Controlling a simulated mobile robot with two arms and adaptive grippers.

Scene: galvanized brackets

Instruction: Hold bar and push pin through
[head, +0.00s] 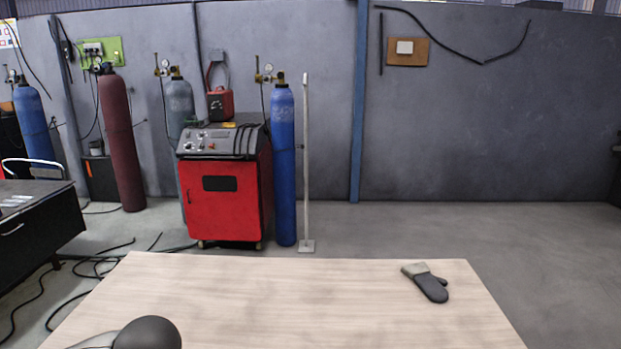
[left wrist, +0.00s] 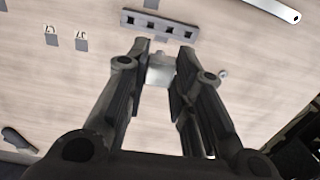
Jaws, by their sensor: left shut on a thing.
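In the left wrist view, my left gripper (left wrist: 164,52) is shut on a small silvery metal piece (left wrist: 161,72) between its fingers. A short grey bar with several square holes (left wrist: 160,25) lies just beyond the fingertips; I cannot tell whether it touches the held piece. A longer pale metal bar (left wrist: 272,8) with a round hole near its end enters at the top right. My right gripper is in neither view. The head view shows none of these metal parts.
The wooden table top (head: 290,290) is mostly clear in the head view. Two small marked plates (left wrist: 50,36) lie left of the holed bar. A red welding machine (head: 222,185) and gas cylinders stand behind the table.

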